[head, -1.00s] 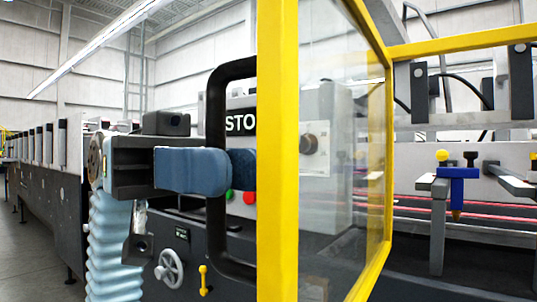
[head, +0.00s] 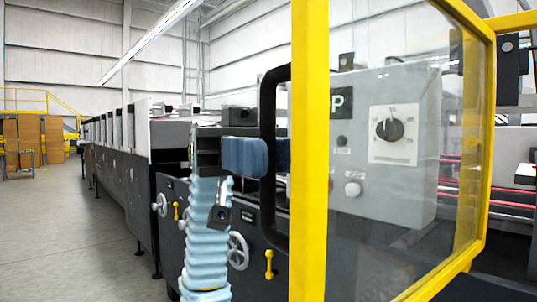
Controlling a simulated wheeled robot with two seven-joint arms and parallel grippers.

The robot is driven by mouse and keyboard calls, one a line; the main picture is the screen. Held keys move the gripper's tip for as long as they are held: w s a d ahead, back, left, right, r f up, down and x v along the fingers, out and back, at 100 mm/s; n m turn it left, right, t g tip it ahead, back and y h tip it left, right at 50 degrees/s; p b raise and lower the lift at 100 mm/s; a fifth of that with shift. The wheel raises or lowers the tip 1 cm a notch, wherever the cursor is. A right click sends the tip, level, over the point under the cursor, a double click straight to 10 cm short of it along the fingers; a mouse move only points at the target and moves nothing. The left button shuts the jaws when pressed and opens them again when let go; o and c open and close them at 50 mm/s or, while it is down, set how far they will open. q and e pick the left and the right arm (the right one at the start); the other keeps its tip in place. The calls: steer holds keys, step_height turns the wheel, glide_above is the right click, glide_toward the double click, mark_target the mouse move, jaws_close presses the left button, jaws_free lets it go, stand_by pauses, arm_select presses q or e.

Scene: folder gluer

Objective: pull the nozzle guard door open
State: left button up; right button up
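The nozzle guard door is a clear pane in a yellow frame (head: 310,190), standing open at an angle in front of the machine. Its far upright edge is at the right. A black bar handle (head: 269,100) stands out on the left of the near upright. My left gripper (head: 264,156), with blue fingers, comes in from the left at the handle's middle. One finger is on the near side and the other shows darker beyond the bar, so it is shut on the handle. My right gripper is not in view.
A grey control box (head: 390,150) with a dial shows through the pane. The long dark machine (head: 125,180) runs back to the left, with handwheels (head: 238,250) on its side. The grey floor (head: 70,235) at left is clear; brown stacks (head: 28,140) stand far back.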

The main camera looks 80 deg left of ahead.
arm_select(q)
steer(key=shift+o, duration=0.5)
steer(key=p+v, duration=0.6)
steer(key=v, duration=0.7)
steer(key=shift+s+a, duration=0.15)
steer(key=shift+a, duration=0.2)
